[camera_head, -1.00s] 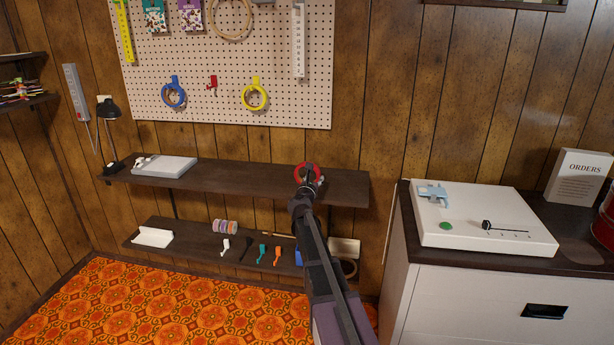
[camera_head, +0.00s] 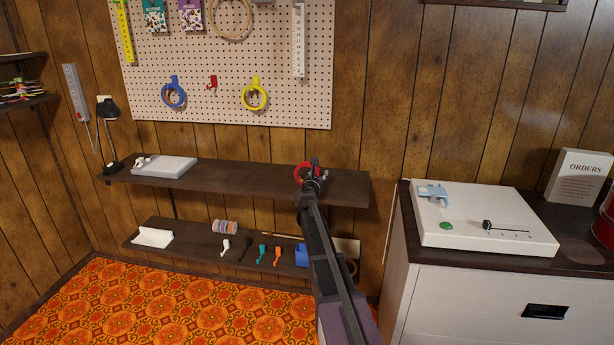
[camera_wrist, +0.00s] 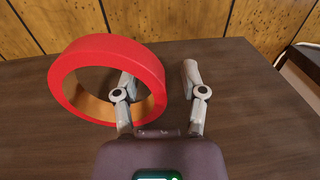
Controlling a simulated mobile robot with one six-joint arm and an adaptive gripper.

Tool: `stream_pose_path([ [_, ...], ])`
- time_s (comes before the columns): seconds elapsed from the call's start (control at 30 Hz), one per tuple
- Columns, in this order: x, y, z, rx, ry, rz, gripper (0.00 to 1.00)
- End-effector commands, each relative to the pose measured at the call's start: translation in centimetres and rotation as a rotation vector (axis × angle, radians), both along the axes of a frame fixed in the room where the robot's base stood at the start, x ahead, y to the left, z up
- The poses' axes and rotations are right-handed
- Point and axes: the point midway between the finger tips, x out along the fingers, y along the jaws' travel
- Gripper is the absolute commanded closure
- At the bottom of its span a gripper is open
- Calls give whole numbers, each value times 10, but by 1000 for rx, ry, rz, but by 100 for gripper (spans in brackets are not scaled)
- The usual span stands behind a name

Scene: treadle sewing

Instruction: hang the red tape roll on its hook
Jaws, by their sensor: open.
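The red tape roll (camera_head: 301,172) stands on its edge on the upper dark shelf, partly hidden by my arm in the head view. In the wrist view the red tape roll (camera_wrist: 118,54) is upright at the left. My gripper (camera_wrist: 158,72) is open, its left finger at the ring's opening and overlapping its right side, its right finger outside the ring to the right. I cannot tell whether a finger touches it. My gripper also shows at the shelf in the head view (camera_head: 314,168). The red hook (camera_head: 212,82) is empty on the pegboard, between the blue and yellow rolls.
A blue roll (camera_head: 173,95) and a yellow roll (camera_head: 254,96) hang on the pegboard (camera_head: 300,105). A white device (camera_head: 165,166) lies at the left of the upper shelf (camera_head: 240,180). The lower shelf holds small tools. A cabinet with a white machine (camera_head: 480,215) stands at right.

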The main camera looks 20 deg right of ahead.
Motion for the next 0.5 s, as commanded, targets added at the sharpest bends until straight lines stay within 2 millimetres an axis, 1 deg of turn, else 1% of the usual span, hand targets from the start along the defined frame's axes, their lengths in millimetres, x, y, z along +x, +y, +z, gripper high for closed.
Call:
stream_pose_path([
  [0.1, 0, 0, 0, 0, 0, 0, 46],
  [0.13, 0, 0, 0, 0, 0, 0, 52],
  [0.17, 0, 0, 0, 0, 0, 0, 60],
  [0.2, 0, 0, 0, 0, 0, 0, 72],
  [0.3, 0, 0, 0, 0, 0, 0, 100],
  [0.5, 0, 2, 0, 0, 0, 1, 100],
])
